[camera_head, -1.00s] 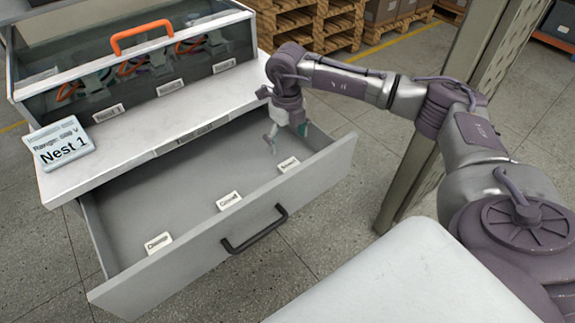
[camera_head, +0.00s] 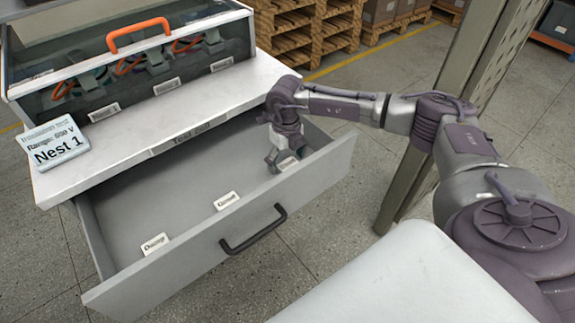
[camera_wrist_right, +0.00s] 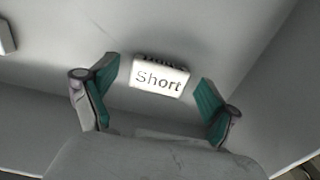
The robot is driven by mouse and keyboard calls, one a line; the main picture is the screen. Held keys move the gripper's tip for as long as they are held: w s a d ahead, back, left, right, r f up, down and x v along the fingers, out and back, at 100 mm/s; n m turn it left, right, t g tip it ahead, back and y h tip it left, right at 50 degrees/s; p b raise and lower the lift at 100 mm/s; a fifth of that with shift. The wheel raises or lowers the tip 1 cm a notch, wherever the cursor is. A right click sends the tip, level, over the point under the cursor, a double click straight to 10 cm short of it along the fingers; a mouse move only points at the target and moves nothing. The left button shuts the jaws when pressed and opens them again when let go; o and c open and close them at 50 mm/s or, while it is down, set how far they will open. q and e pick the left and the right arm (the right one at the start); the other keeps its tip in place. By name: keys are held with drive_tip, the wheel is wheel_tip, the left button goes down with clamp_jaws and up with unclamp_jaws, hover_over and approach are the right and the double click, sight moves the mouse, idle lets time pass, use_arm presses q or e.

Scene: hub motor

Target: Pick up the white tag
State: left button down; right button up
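A white tag (camera_wrist_right: 160,77) reading "Short" sits on the drawer floor. In the right wrist view it lies between the two green-padded fingers of my right gripper (camera_wrist_right: 156,88), with a gap on both sides. In the head view my right gripper (camera_head: 283,162) is low inside the right end of the open drawer (camera_head: 185,198), over that tag, which it largely covers. The right gripper is open and holds nothing. Two other white tags, one middle (camera_head: 227,201) and one left (camera_head: 154,244), stand along the drawer's front wall. My left gripper is not in view.
The drawer's front wall with a black handle (camera_head: 254,230) and its right side wall are close to my right gripper. Above the drawer is a white worktop (camera_head: 110,150) with a "Nest 1" sign (camera_head: 54,146) and a clear-covered box with an orange handle (camera_head: 138,34).

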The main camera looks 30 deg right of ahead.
drive_tip(key=c, duration=0.7)
